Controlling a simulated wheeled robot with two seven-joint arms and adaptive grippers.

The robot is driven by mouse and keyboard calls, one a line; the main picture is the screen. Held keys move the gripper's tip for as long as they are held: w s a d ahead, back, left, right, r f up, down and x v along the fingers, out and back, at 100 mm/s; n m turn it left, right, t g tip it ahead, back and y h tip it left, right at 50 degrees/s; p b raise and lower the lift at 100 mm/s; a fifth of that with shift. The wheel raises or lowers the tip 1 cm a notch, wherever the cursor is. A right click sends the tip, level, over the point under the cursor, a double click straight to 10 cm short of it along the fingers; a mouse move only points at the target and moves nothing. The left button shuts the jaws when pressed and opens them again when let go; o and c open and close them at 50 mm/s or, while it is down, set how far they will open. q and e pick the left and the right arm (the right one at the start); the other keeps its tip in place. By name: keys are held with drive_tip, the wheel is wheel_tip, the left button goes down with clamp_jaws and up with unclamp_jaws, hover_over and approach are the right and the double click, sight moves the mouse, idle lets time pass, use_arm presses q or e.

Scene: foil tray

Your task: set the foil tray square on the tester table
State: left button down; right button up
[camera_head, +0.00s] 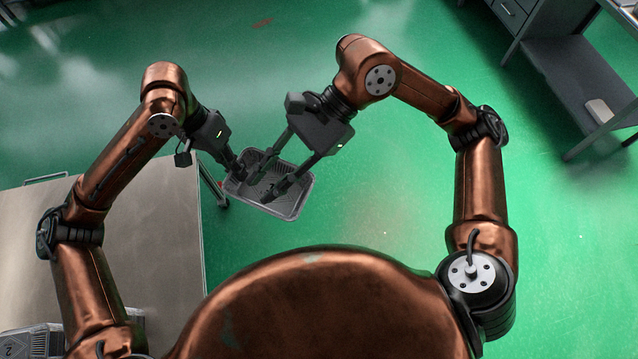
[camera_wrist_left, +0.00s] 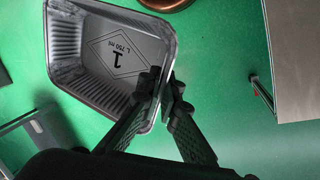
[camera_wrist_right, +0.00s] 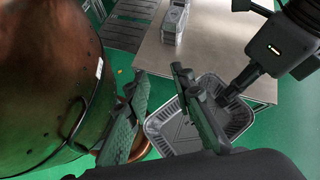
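The foil tray (camera_head: 287,207) is a shallow silver tray with ribbed walls, held in the air over the green floor. In the left wrist view its bottom (camera_wrist_left: 115,55) bears a "1" and a diamond mark. My left gripper (camera_head: 240,174) is shut on the tray's rim, as the left wrist view shows (camera_wrist_left: 167,88). My right gripper (camera_wrist_right: 160,76) is open and empty, with its fingers above the tray in the head view.
A stack of foil trays (camera_wrist_right: 174,22) stands on the steel table; it is partly hidden behind my left arm in the head view. A dark bench (camera_head: 575,75) with a lower shelf and a small pale object (camera_head: 598,111) is at the upper right. The floor between is clear.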

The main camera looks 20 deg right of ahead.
sight(293, 204)
drive_tip(key=s+d+f+n+t+h, duration=0.2)
drive_tip(key=d+f+n+t+h, duration=0.35)
drive_tip(key=d, duration=0.35)
drive_tip(key=shift+m+h, duration=0.25)
drive_tip(key=x, duration=1.1)
drive_tip(key=shift+w+a+r, duration=0.1)
drive_tip(key=shift+w+r, duration=0.05)
drive_tip(key=shift+w, duration=0.05)
clamp_jaws()
use_arm(q)
drive_tip(key=shift+d, duration=0.1)
drive_tip(key=shift+s, duration=0.1)
use_arm(e)
drive_tip(key=shift+r, duration=0.1)
